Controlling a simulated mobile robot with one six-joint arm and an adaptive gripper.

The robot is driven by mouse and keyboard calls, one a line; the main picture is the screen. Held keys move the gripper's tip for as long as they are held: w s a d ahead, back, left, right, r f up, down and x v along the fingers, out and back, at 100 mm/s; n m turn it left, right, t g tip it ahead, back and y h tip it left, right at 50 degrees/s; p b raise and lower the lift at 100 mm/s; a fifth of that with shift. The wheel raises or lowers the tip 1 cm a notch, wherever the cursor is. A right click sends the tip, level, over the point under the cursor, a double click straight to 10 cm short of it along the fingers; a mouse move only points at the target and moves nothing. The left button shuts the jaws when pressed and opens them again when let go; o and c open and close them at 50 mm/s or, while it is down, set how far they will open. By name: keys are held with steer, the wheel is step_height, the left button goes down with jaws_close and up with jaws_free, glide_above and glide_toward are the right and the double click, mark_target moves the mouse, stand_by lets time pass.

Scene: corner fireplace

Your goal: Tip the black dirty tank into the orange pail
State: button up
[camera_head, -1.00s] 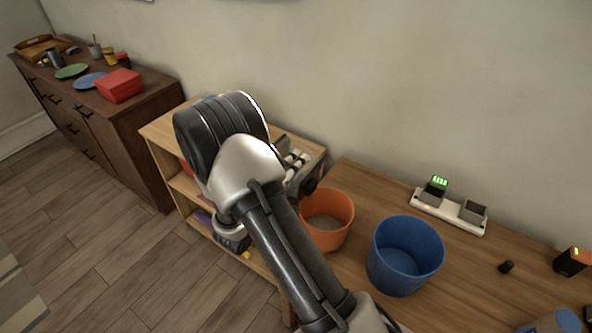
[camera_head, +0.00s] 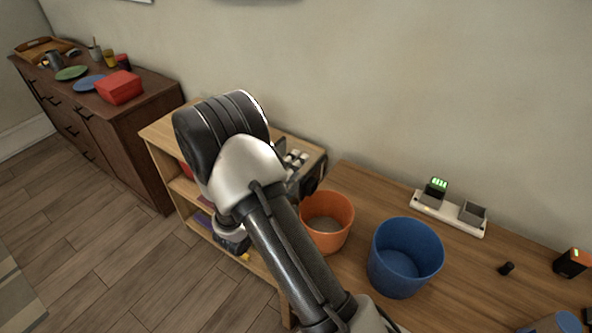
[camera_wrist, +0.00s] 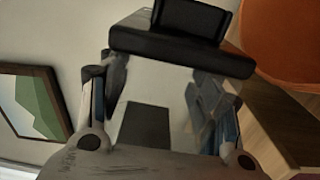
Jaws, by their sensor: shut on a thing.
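My gripper (camera_wrist: 157,92) is shut on the black dirty tank (camera_wrist: 180,42), one finger on each side. In the wrist view the tank has a see-through body and a black end part. In the head view a dark part of the tank (camera_head: 313,176) shows beyond my wrist, at the pail's upper left; my arm hides the rest. The orange pail (camera_head: 342,209) stands upright on the wooden table, with a grey-brown patch on its inside bottom. Its side also shows at the upper right of the wrist view (camera_wrist: 290,45), close to the tank.
A blue bin (camera_head: 405,262) stands right of the pail. A white base (camera_head: 450,213) with two grey holders, one with green lights, lies along the wall. A wooden shelf (camera_head: 160,131) stands left of the table. A small black object (camera_head: 507,268) lies right; bare tabletop (camera_head: 470,270) lies between.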

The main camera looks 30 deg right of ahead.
mark_target(315, 169)
steer(key=n, duration=0.4)
steer(key=shift+s+r, duration=0.15)
steer(key=shift+r, duration=0.15)
steer(key=n+p, duration=0.1)
steer(key=r+n+p, duration=0.1)
steer(key=shift+s+d+r+p, duration=0.2)
steer(key=shift+s+r+p, duration=0.05)
steer(key=shift+s+p, duration=0.1)
steer(key=r+n+p, duration=0.1)
steer(key=p, duration=0.1)
steer(key=s+n+p, duration=0.1)
steer(key=n+p, duration=0.1)
steer(key=shift+d+r+n+p, duration=0.2)
steer(key=shift+r+n+p, duration=0.1)
steer(key=shift+r+p, duration=0.05)
steer(key=s+r+n+p, duration=0.1)
steer(key=n+p, duration=0.1)
steer(key=n, duration=0.1)
steer(key=s+d+r+n+p, duration=0.1)
steer(key=s+r+n+p, duration=0.1)
steer(key=p, duration=0.1)
steer(key=shift+s+d+r+n+p, duration=0.1)
steer(key=shift+d+r+n+p, duration=0.05)
steer(key=shift+n+p, duration=0.25)
steer(key=shift+s+d+r+n+p, duration=0.2)
steer(key=shift+s+n+p, duration=0.25)
steer(key=shift+n, duration=0.3)
steer(key=shift+s+d+r+n+p, duration=0.1)
steer(key=shift+s+r+n+p, duration=0.3)
steer(key=shift+n, duration=0.35)
